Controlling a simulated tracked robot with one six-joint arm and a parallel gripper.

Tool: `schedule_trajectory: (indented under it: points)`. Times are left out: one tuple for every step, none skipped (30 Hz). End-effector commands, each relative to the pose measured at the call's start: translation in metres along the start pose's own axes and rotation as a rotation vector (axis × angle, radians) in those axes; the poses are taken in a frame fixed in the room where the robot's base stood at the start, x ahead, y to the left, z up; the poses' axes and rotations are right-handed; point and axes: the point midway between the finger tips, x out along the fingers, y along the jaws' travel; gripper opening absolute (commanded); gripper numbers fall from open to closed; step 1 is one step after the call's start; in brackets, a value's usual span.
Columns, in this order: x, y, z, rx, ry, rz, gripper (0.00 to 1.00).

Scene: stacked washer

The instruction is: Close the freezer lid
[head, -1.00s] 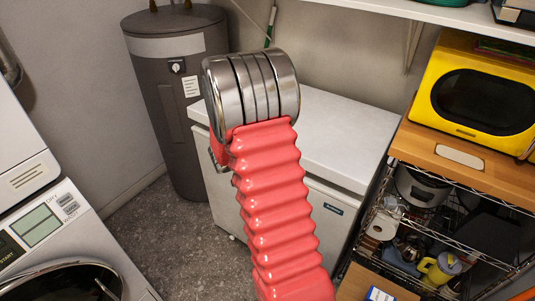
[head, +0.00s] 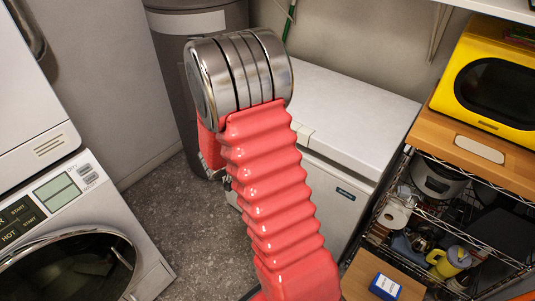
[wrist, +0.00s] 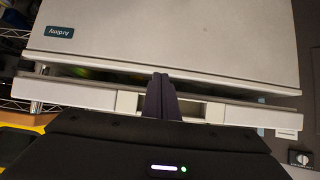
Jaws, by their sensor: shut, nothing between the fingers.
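The white chest freezer (head: 330,195) stands behind my arm in the head view, its lid (head: 355,105) lying nearly flat on top. In the wrist view the freezer front (wrist: 170,40) appears upside down with its label. The lid's edge (wrist: 75,92) runs across below it, with a narrow dark gap between them that shows some colour inside, so the lid looks slightly ajar. My gripper (wrist: 161,97) is shut and empty, its dark fingers overlapping the lid's handle recess. I cannot tell whether they touch it. The head view hides the fingers behind my arm.
A grey water heater (head: 205,20) stands behind left. A stacked washer (head: 75,240) is at left. A wire shelf rack (head: 440,210) with a yellow microwave (head: 500,85) is close on the freezer's right. Grey floor (head: 175,215) is free between washer and freezer.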

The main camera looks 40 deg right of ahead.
Motion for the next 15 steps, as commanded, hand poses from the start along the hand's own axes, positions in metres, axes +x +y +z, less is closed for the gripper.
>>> schedule_trajectory:
  points:
    - [0.000,0.000,0.000,0.000,0.000,0.000,0.00]
    - [0.000,0.000,0.000,0.000,0.000,0.000,0.00]
    - [0.000,0.000,0.000,0.000,0.000,0.001,0.00]
    - [0.000,0.000,-0.001,0.000,0.000,0.001,0.00]
    - [-0.001,0.001,-0.001,-0.001,0.000,0.001,0.00]
    - [-0.002,0.001,-0.003,-0.004,-0.001,0.002,0.00]
    - [-0.004,0.001,-0.004,-0.006,-0.002,0.003,0.00]
    - [-0.006,0.002,-0.005,-0.009,-0.003,0.005,0.00]
    - [-0.009,0.003,-0.008,-0.018,-0.005,0.008,0.00]
    - [-0.013,0.004,-0.010,-0.025,-0.007,0.010,0.00]
    - [-0.017,0.006,-0.013,-0.032,-0.009,0.013,0.00]
    - [-0.023,0.008,-0.016,-0.046,-0.015,0.018,0.00]
    - [-0.028,0.010,-0.020,-0.057,-0.019,0.021,0.00]
    - [-0.033,0.012,-0.022,-0.070,-0.025,0.025,0.00]
    - [-0.041,0.016,-0.026,-0.088,-0.033,0.030,0.00]
